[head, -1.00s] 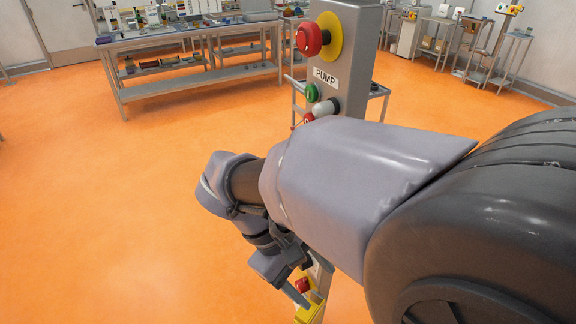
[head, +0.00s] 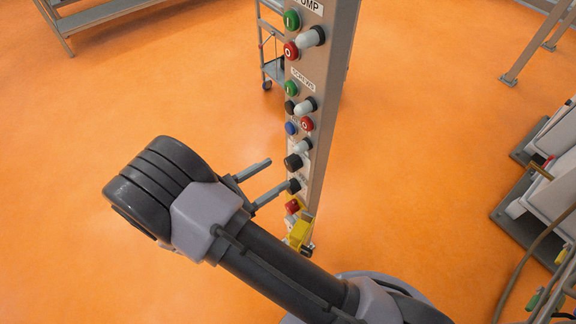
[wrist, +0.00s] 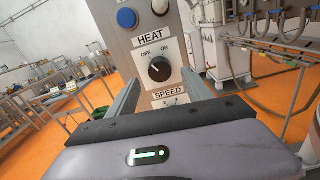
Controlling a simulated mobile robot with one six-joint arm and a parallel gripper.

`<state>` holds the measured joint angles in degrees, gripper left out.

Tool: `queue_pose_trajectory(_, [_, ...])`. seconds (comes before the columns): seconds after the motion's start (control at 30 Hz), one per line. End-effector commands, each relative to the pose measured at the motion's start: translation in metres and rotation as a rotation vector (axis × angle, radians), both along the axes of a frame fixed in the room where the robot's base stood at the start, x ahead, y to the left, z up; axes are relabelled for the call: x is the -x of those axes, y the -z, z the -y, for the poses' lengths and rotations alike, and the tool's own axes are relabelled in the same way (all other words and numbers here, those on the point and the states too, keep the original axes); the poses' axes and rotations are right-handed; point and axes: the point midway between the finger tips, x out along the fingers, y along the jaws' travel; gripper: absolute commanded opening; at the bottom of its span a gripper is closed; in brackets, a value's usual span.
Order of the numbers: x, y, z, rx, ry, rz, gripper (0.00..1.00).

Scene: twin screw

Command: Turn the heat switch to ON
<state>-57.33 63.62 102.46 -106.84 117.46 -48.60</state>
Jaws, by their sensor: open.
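The heat switch (wrist: 159,69) is a round black knob on a grey control column, under a HEAT label with OFF to its upper left and ON to its upper right. Its pale pointer mark appears to lean up-left, toward OFF. In the head view the switch (head: 293,162) is the upper of two black knobs low on the column. My gripper (head: 278,174) is open and empty, its fingers pointing at the column from the left. In the wrist view the knob appears between the two fingers (wrist: 162,72), beyond their tips; no contact shows.
The speed knob (head: 293,186) sits just below, partly hidden by my gripper in the wrist view. Buttons and lamps, including a blue button (wrist: 127,18), sit above. Open orange floor lies left of the column.

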Motion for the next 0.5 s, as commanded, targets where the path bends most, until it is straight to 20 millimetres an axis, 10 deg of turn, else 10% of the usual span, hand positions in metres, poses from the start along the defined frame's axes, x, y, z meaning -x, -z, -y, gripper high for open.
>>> queue_pose_trajectory(0.5, [-0.030, 0.000, 0.045, -0.001, 0.000, 0.001, 0.59])
